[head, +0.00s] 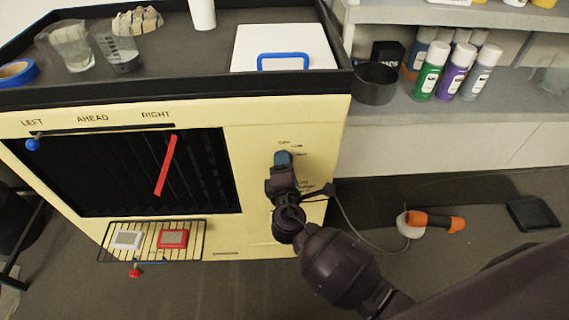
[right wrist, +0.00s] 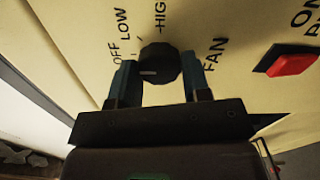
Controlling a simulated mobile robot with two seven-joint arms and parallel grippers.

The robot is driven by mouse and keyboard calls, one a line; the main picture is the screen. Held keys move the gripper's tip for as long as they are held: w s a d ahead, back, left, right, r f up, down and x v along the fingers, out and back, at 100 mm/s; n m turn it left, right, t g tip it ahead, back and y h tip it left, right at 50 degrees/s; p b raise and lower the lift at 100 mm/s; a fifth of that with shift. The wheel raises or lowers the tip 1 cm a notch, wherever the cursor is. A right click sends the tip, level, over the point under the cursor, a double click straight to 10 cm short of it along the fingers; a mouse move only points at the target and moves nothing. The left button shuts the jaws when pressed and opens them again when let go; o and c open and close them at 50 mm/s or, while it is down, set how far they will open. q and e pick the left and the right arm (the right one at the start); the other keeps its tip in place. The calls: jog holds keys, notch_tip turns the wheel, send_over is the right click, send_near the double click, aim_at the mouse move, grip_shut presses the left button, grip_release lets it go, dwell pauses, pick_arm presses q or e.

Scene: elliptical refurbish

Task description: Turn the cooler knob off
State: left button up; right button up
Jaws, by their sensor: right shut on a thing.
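The cooler (head: 268,225) is a cream box with a dark slatted grille on its front. Its black round knob (right wrist: 160,62) shows in the right wrist view, with the words OFF, LOW, HIGH and FAN printed around it. A short white mark on the knob lies on its left part, on the OFF side. My right gripper (right wrist: 157,72) is shut on the knob, one blue finger on each side. In the head view the right gripper (head: 283,160) is at the panel right of the grille and hides the knob. My left gripper is not in view.
A red button (right wrist: 291,60) sits right of the knob. A wire rack (head: 150,240) holds two small devices below the grille. A white box with a blue handle (head: 283,45) and cups stand on top. A cable and an orange-handled tool (head: 436,222) lie at right.

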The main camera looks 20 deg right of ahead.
jog(key=o, duration=0.9)
jog(key=shift+v, duration=5.45)
